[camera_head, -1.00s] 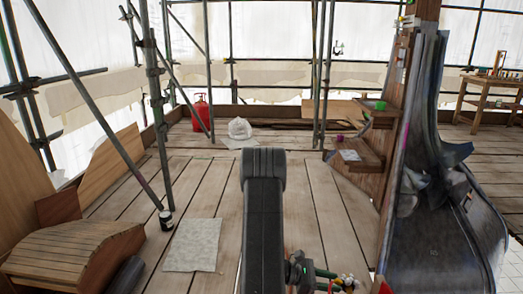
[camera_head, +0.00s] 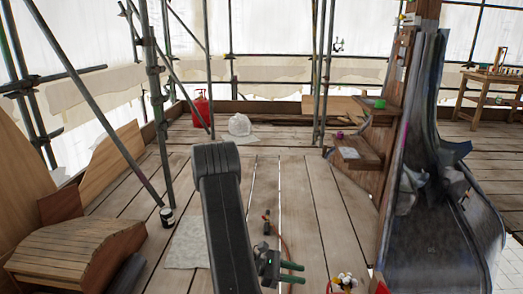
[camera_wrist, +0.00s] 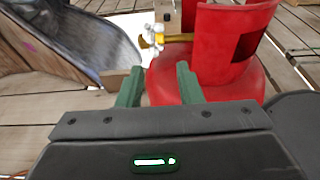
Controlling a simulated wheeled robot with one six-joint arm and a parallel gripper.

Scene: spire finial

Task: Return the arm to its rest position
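My arm (camera_head: 222,215) rises from the bottom of the head view, its dark elbow end over the deck boards. My gripper (camera_head: 297,272) is at the lower middle of the head view, with its two green fingers pointing right. In the wrist view the fingers of my gripper (camera_wrist: 158,84) stand apart with nothing between them, so it is open and empty.
A brass and white fitting (camera_head: 344,282) is right of my gripper. A grey sheet (camera_head: 186,240) lies on the boards at left. Scaffold poles (camera_head: 158,110) stand at left. A dark curved metal sheet (camera_head: 430,200) stands at right. The boards ahead are mostly clear.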

